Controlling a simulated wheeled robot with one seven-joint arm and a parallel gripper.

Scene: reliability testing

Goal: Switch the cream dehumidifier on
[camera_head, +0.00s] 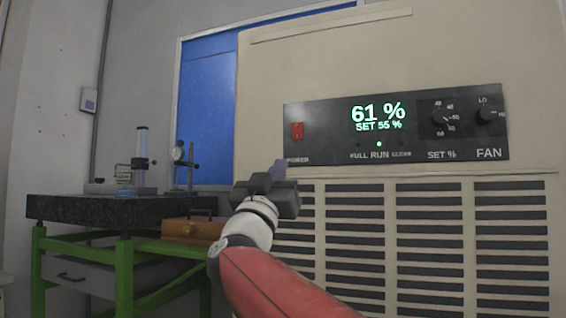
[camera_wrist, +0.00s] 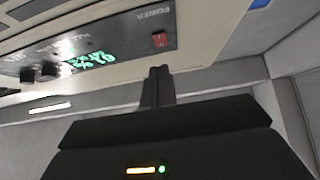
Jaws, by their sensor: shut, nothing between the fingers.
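The cream dehumidifier (camera_head: 270,80) fills the right of the head view, with a black control panel (camera_head: 330,115) above its vent slats. A red power switch (camera_head: 297,131) sits at the panel's left end; it also shows in the wrist view (camera_wrist: 160,39). The display (camera_head: 378,117) is lit green and reads 61 %, SET 55 %. A small green light shows at RUN. My gripper (camera_head: 279,170) is shut and empty, below and a little left of the switch in the head view, apart from it. The wrist view shows its closed fingertips (camera_wrist: 159,72) pointing toward the panel near the switch.
Two knobs, SET % (camera_head: 441,119) and FAN (camera_head: 486,113), are at the panel's right. To the left, a green-framed bench (camera_head: 123,270) carries a dark slab (camera_head: 70,207) with instruments, and a wooden box (camera_head: 190,230) sits beside it. A blue panel (camera_head: 207,110) is behind.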

